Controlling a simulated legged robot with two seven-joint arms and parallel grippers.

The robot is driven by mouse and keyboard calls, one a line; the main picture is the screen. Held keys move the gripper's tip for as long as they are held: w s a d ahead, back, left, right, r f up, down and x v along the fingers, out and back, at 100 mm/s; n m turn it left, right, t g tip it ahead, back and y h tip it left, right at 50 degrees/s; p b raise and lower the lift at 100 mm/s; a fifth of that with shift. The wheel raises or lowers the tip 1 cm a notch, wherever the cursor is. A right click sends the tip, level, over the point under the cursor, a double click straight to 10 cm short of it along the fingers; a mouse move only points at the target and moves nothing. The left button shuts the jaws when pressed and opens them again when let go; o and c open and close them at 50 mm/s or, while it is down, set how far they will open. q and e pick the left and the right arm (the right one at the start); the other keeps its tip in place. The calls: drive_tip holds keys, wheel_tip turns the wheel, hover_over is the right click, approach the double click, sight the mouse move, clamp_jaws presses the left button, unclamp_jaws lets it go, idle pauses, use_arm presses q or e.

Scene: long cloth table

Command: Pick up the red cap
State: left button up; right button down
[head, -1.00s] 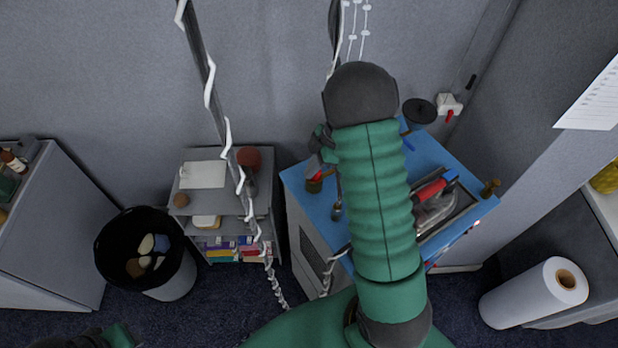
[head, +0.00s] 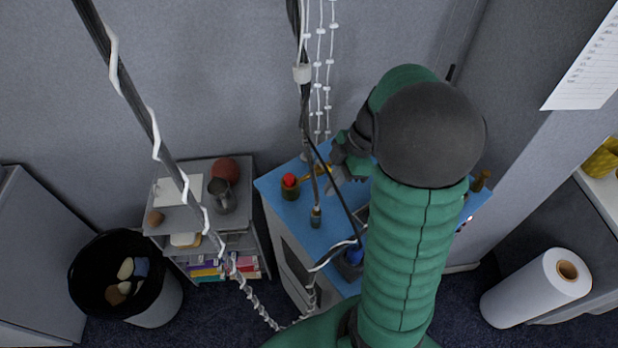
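The red cap (head: 290,180) sits on top of a small dark container (head: 290,192) on the blue tabletop (head: 276,200), near its back left corner. My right gripper (head: 338,174) is to the right of the cap and apart from it in the picture. Its fingers are small and partly hidden by my own wrist and arm, so I cannot tell whether they are open or shut. My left gripper is out of view.
Hanging dark cables (head: 306,110) cross in front of the blue tabletop. A grey shelf (head: 240,178) with a metal mug (head: 222,196) and a reddish ball (head: 225,169) stands to the left. A black bin (head: 90,265) is further left. My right arm hides much of the tabletop.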

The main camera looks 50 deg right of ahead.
drive_tip(key=s, duration=0.1)
drive_tip(key=s+a, duration=0.1)
drive_tip(key=s+r, duration=0.1)
drive_tip(key=s, duration=0.1)
drive_tip(key=shift+a+b, duration=0.2)
drive_tip(key=shift+b, duration=0.15)
drive_tip(key=c, duration=2.1)
unclamp_jaws()
drive_tip(key=shift+d+f, duration=0.15)
drive_tip(key=shift+d, duration=0.2)
drive_tip(key=o, duration=0.5)
drive_tip(key=shift+w+d+f, duration=0.1)
drive_tip(key=shift+d, duration=0.25)
drive_tip(key=o, duration=1.2)
drive_tip(key=shift+a, duration=0.5)
drive_tip(key=shift+c, duration=0.2)
drive_tip(key=shift+d, duration=0.15)
